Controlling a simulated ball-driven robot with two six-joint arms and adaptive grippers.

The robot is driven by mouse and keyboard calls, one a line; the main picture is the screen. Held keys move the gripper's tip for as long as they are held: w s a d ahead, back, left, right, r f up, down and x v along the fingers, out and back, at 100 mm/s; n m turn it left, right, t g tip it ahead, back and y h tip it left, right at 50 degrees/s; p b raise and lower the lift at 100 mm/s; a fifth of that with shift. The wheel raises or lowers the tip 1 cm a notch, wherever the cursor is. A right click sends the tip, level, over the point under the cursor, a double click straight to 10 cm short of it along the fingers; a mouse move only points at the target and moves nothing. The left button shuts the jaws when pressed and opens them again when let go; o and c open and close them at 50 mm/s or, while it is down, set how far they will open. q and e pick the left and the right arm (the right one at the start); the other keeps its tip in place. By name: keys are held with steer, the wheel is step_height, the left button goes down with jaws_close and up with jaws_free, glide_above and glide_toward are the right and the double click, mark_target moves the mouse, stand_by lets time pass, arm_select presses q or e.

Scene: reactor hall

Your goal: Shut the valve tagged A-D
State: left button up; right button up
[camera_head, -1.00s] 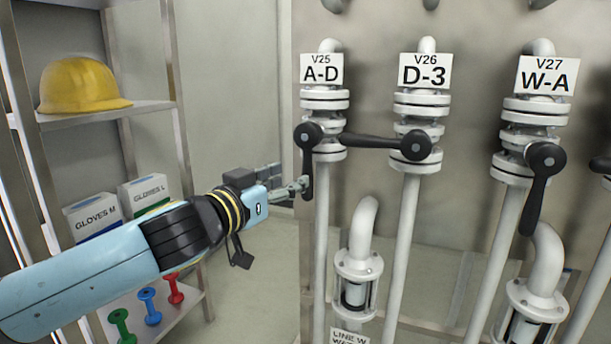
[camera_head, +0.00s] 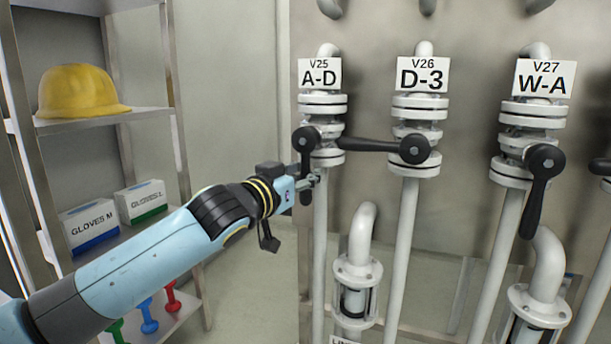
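The tag A-D (camera_head: 320,75) is on the left valve, marked V25. Its black lever (camera_head: 305,158) hangs straight down from the hub, in line with the white pipe. My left gripper (camera_head: 307,182) comes in from the left at the lower part of this lever. Its fingertips overlap the lever in the picture. I cannot tell whether they touch it or whether they are open or closed, as the fingers are small and seen from the side. My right gripper is not in view.
Valve D-3 (camera_head: 422,74) has its lever (camera_head: 370,145) level, reaching left close to the A-D valve. Valve W-A (camera_head: 544,78) has its lever (camera_head: 537,185) hanging down. A shelf at left holds a yellow helmet (camera_head: 80,92) and glove boxes (camera_head: 90,226).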

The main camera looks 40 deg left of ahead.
arm_select(q)
jaws_close()
steer(key=shift+w+f, duration=0.1)
steer(key=shift+f, duration=0.05)
